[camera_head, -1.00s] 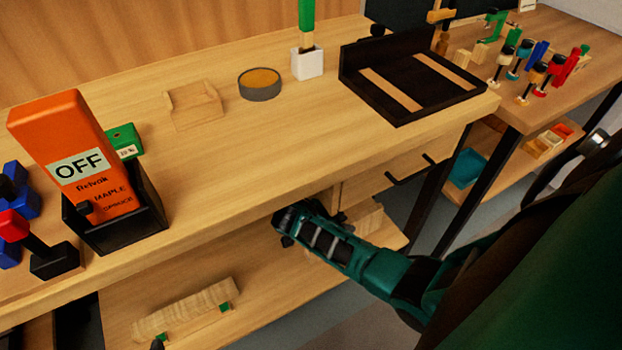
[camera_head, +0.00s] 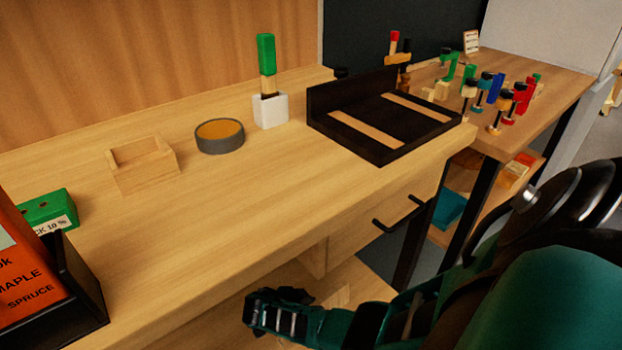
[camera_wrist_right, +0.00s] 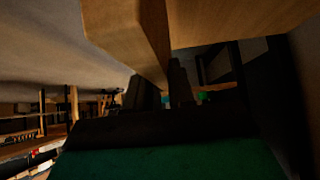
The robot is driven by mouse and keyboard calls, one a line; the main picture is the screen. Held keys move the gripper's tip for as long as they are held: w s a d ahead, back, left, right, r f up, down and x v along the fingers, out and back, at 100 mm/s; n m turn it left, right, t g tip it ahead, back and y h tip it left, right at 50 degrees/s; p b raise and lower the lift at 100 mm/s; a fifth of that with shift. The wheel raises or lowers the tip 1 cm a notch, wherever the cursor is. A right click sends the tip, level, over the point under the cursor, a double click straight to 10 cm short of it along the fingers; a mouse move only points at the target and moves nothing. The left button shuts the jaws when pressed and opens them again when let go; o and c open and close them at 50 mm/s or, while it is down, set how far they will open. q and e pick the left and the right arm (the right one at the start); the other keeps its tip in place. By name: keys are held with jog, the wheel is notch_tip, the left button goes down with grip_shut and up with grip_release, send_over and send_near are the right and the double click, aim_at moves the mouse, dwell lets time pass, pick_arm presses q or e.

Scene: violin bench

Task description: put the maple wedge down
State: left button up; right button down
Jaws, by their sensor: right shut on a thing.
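My right gripper (camera_head: 262,312) is low in the head view, below the front edge of the bench and left of the drawer. It is shut on the maple wedge, which is mostly hidden by the hand and bench in this view. In the right wrist view my dark fingers (camera_wrist_right: 163,88) show near the middle, in deep shade. A pale wooden piece comes down to them from the top; I cannot tell whether it is the wedge or part of the bench. My left gripper is out of view.
The bench top (camera_head: 230,215) holds a small wooden tray (camera_head: 143,165), a round grey tin (camera_head: 220,137), a white holder (camera_head: 270,112) and a black tray (camera_head: 345,145). A drawer handle (camera_head: 400,214) juts out at the front. The bench overhangs my right gripper.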

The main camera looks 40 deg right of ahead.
jog(key=shift+f, duration=0.8)
notch_tip(320, 180, down, 3)
jog(key=b, duration=0.3)
jog(key=shift+f, duration=0.2)
jog(key=shift+f+b, duration=0.35)
jog(key=shift+w+f, duration=0.1)
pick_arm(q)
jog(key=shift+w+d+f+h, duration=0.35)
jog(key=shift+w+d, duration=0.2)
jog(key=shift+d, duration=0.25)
pick_arm(e)
jog(key=c, duration=1)
grip_release()
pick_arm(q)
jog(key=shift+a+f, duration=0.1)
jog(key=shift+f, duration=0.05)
pick_arm(e)
jog(key=shift+o, duration=0.2)
